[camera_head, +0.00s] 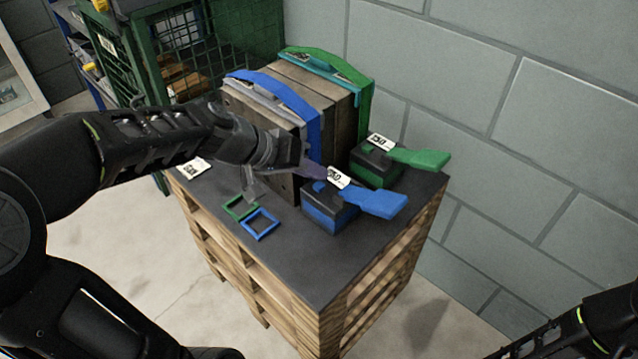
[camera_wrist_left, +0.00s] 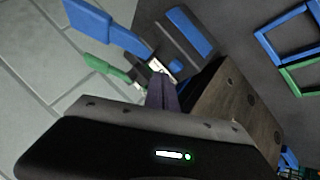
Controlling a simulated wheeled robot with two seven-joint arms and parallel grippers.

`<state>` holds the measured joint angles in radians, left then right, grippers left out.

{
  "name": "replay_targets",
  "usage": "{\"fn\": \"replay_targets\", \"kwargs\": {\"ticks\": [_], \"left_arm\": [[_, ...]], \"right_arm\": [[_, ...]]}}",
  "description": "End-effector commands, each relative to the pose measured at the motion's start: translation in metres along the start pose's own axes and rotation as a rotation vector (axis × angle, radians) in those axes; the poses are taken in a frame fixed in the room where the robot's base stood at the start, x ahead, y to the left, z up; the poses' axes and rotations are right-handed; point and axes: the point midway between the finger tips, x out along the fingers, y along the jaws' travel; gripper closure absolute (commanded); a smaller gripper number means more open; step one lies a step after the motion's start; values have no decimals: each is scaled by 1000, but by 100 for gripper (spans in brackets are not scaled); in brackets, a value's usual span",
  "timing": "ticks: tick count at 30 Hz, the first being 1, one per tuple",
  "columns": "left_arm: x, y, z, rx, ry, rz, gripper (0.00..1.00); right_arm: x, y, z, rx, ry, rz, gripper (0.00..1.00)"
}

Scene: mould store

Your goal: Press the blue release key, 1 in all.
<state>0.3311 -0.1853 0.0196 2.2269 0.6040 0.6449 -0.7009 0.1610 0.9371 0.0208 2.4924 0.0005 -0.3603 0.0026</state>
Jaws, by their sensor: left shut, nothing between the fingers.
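The blue release key shows as a dark box with a blue band (camera_head: 330,213) and a broad blue paddle (camera_head: 382,203) sticking out to the right. A white label (camera_head: 339,178) stands at its back edge. In the left wrist view the blue paddle (camera_wrist_left: 92,22) is at the upper left and the box (camera_wrist_left: 185,38) at the top middle. My left gripper (camera_head: 314,170) is shut and empty. Its purple-grey fingertips are close to the label and the box's back edge; I cannot tell whether they touch. The fingers (camera_wrist_left: 162,92) also show in the wrist view. My right gripper is out of view.
A similar green key (camera_head: 420,158) stands behind the blue one. Wooden mould blocks with a blue strap (camera_head: 275,90) and a green strap (camera_head: 330,62) stand beside my left gripper. Flat green (camera_head: 240,207) and blue (camera_head: 261,224) frames lie on the dark pallet top (camera_head: 310,265).

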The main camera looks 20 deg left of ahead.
Motion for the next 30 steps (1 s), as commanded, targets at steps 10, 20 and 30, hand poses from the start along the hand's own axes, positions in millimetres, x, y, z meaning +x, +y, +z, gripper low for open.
{"fn": "replay_targets", "kwargs": {"ticks": [10,20,30], "left_arm": [[0,0,0,0,0,0,100],[0,0,0,0,0,0,100],[5,-4,4,0,0,0,100]], "right_arm": [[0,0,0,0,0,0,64],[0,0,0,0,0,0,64],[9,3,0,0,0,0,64]]}}
